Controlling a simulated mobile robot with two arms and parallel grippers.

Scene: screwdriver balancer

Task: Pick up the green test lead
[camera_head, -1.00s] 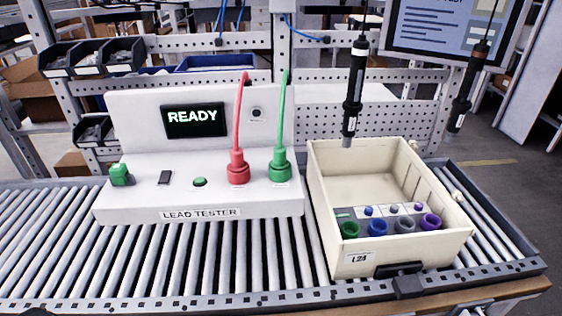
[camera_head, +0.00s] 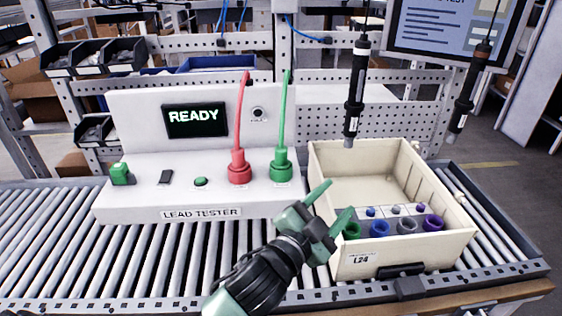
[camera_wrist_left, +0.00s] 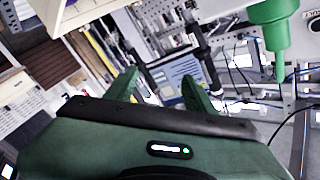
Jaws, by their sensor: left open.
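The green test lead (camera_head: 281,163) stands plugged upright in the right part of the white lead tester (camera_head: 125,203), its green cable rising straight up. My left gripper (camera_head: 336,199) is in front of and to the right of the tester, over the front left part of the cream bin (camera_head: 358,240). Its fingers are apart with nothing between them, clear of the green lead. In the left wrist view, the open fingers (camera_wrist_left: 158,84) show in the middle and a green plug (camera_wrist_left: 275,40) shows at the top right, outside them.
A red lead (camera_head: 239,168) stands just left of the green one. The bin holds green, blue, grey and purple sockets (camera_head: 433,223). Two black screwdrivers (camera_head: 354,95) hang above and to the right of the bin. Rollers (camera_head: 60,240) are clear at the left.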

